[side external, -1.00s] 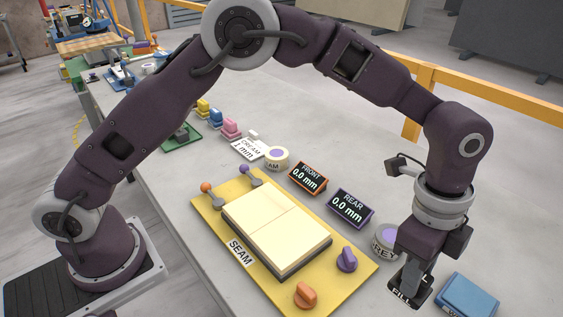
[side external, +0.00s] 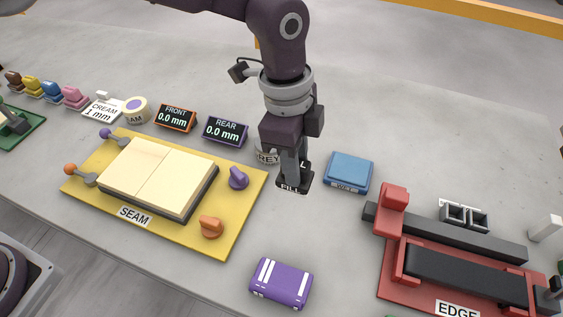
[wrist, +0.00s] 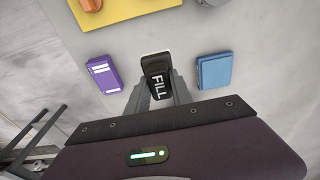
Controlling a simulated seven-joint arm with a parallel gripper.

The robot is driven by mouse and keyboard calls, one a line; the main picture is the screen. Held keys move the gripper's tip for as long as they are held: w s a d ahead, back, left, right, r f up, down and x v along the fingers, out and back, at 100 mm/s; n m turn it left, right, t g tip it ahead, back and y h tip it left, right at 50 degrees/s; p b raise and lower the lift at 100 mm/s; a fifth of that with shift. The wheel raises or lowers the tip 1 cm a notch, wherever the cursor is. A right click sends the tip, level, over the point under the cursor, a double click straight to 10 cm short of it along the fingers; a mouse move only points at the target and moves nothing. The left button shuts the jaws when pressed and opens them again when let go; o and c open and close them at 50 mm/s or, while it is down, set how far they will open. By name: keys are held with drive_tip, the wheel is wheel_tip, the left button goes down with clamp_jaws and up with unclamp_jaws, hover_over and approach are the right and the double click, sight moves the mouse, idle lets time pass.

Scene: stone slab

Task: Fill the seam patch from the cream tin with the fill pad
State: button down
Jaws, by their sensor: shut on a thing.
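My gripper (side external: 292,178) is shut on the black fill pad (side external: 299,187), labelled FILL; the pad also shows between the fingers in the wrist view (wrist: 157,78). I cannot tell whether the pad touches the slab. The seam patch (side external: 175,175) is a pale cream block with a line across it, on a yellow board (side external: 235,225) marked SEAM, left of my gripper. The cream tin (side external: 136,117), pale with a purple-centred top and partly hidden label, stands behind the board, far left of my gripper. A CREAM 1 mm card (side external: 102,107) lies beside it.
A grey tin (side external: 266,156) is partly hidden behind my gripper. FRONT (side external: 175,117) and REAR (side external: 226,130) displays read 0.0 mm. A blue block (side external: 349,171) lies right, a purple block (side external: 281,283) in front. A red EDGE fixture (side external: 400,285) stands front right. Orange and purple knobs rise from the board.

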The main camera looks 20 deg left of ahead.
drive_tip(key=w+a+n, duration=0.2)
drive_tip(key=w+a, duration=0.5)
drive_tip(key=a, duration=0.6)
drive_tip(key=w+a+n, duration=0.3)
drive_tip(key=w+a, duration=0.4)
drive_tip(key=a, duration=0.5)
drive_tip(key=s+a+r+n+t, duration=0.1)
drive_tip(key=a+n, duration=0.3)
drive_tip(key=a, duration=2.1)
drive_tip(key=shift+a+f, duration=0.1)
drive_tip(key=shift+f, duration=2.7)
drive_tip(key=shift+f, duration=0.6)
wheel_tip(320, 180, up, 7)
